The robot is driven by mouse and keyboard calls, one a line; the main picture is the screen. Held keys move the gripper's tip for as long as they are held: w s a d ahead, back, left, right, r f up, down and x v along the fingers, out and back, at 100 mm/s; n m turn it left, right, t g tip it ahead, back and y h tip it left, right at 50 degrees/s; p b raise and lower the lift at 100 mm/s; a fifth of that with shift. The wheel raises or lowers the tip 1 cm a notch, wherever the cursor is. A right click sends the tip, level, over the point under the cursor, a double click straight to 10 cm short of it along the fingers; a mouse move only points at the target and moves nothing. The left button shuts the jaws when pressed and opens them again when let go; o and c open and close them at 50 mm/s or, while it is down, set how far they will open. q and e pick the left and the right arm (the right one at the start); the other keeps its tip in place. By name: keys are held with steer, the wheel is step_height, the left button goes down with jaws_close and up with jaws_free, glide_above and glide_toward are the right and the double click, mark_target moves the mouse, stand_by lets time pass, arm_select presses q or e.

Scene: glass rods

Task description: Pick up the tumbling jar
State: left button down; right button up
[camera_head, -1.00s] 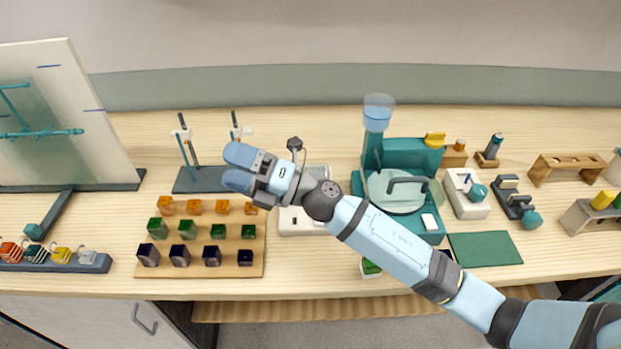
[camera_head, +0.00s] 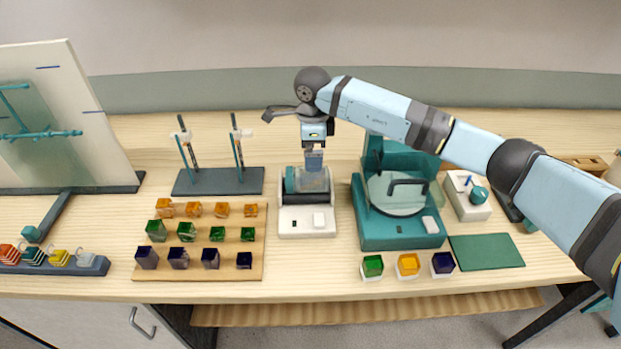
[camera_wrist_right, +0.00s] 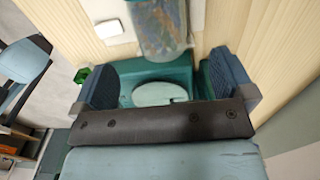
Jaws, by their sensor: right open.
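The tumbling jar (camera_head: 313,180), a clear bluish cylinder, lies on the teal and white tumbler (camera_head: 307,222). My right gripper (camera_head: 314,160) points down just above the jar in the head view and partly hides it. In the right wrist view the jar (camera_wrist_right: 160,25) shows at the top with coloured pieces inside. My open right gripper (camera_wrist_right: 165,82) has its two dark fingers spread wide, and the jar appears beyond the fingertips rather than clasped. My left gripper is not in view.
A teal grinder (camera_head: 400,232) stands close right of the tumbler. A wooden board (camera_head: 200,270) with several coloured glass blocks lies at left, and a dark rod stand (camera_head: 215,182) behind it. Three small coloured blocks sit at the front edge. A green mat (camera_head: 486,251) lies right.

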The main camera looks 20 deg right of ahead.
mark_target(313, 177)
step_height(313, 177, down, 10)
steer(key=shift+s+r+p, duration=0.1)
steer(key=shift+r+p, duration=0.1)
steer(key=shift+p, duration=0.5)
steer(key=c, duration=1.1)
steer(key=shift+r, duration=0.2)
